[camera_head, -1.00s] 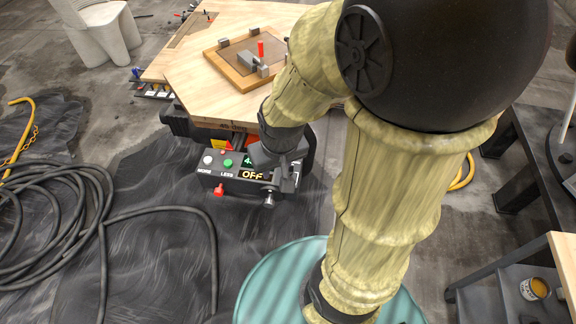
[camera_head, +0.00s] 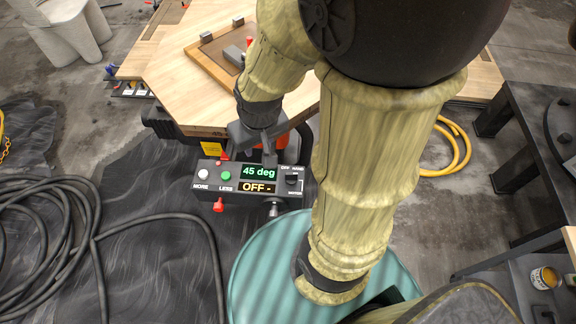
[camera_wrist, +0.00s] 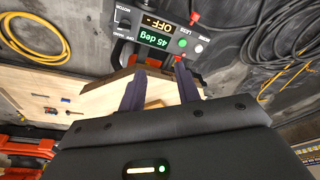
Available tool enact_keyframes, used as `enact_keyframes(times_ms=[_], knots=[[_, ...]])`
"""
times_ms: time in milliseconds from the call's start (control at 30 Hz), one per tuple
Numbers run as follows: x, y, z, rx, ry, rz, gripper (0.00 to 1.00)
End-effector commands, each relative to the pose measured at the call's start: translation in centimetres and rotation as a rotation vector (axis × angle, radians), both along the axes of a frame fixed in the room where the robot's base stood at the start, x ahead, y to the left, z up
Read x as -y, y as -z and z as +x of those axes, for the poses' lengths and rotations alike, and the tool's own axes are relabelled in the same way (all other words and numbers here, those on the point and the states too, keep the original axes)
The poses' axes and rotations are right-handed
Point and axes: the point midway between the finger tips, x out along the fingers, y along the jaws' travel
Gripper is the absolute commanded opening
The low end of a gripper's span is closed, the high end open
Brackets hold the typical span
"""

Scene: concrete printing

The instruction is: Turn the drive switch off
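A black control box (camera_head: 232,196) stands below the wooden table's near edge. Its displays read "45 deg" and "OFF -". The dark drive switch (camera_head: 292,179) sits at the box's right end, beside small "OFF" and "MOTOR" lettering; its exact handle position is too small to tell. The box also shows upside down in the wrist view (camera_wrist: 175,25). My gripper (camera_head: 252,150) is behind and above the box, clear of the switch. In the wrist view, its two fingers (camera_wrist: 160,88) are spread apart with nothing between them.
White and green buttons and a red knob (camera_head: 218,206) are also on the box. A wooden table (camera_head: 175,85) lies behind it. A teal drum (camera_head: 265,270) stands in front. Black hose (camera_head: 60,220) lies at left, yellow hose (camera_head: 455,150) at right.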

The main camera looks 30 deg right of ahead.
Motion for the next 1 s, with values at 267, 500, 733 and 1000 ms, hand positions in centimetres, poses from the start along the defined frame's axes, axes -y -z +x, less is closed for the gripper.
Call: enact_keyframes(times_ms=[267,500,733,1000], knots=[[0.0,0.0,0.0,0.0,0.0,0.0,0.33],[1.2,1.9,0.4,-0.021,0.128,0.029,0.33],[5.4,7.0,1.4,-0.099,0.599,0.147,0.33],[11.0,12.5,2.3,-0.206,1.235,0.338,0.33]])
